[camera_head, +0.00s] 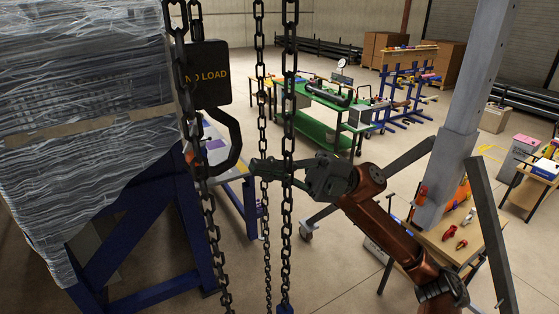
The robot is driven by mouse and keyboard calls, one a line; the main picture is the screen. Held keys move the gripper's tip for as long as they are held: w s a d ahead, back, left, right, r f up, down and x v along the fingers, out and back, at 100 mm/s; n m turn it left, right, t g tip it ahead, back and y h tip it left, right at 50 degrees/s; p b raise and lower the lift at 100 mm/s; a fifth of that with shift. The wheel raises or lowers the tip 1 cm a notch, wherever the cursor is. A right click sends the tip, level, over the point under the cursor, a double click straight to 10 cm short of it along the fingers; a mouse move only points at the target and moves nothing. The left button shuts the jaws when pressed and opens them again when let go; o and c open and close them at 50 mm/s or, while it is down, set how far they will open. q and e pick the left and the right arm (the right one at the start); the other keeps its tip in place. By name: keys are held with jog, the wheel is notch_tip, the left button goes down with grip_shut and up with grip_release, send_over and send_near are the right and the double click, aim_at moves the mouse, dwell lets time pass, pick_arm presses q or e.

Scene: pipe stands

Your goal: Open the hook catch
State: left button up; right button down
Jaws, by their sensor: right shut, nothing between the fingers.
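A black hook (234,138) hangs below a dark block marked "NO LOAD" (206,74) at left centre. Whether its catch is open or shut is too small to tell. My right gripper (256,168), on a copper-coloured arm from the lower right, points left, with its fingertips just right of the hook's lower curve. Its fingers are shut and look empty. I cannot tell whether the tips touch the hook. A hanging chain crosses in front of the gripper. My left gripper is not in view.
Several dark chains (288,80) hang around the hook and gripper. A plastic-wrapped stack (80,110) on a blue stand (180,215) fills the left. A green workbench (318,128) stands behind, and a wooden table with tools (440,246) is at right. Open floor lies below centre.

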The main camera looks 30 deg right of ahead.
aim_at(197, 141)
pick_arm(q)
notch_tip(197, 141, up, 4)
jog(key=p, duration=0.3)
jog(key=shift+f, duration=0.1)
pick_arm(e)
jog(key=x, duration=0.8)
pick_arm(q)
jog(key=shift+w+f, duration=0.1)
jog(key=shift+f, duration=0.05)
pick_arm(e)
jog(key=shift+a, duration=0.15)
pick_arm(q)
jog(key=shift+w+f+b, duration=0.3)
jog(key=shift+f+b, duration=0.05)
pick_arm(e)
jog(key=shift+a+y, duration=0.15)
jog(key=shift+y, duration=0.35)
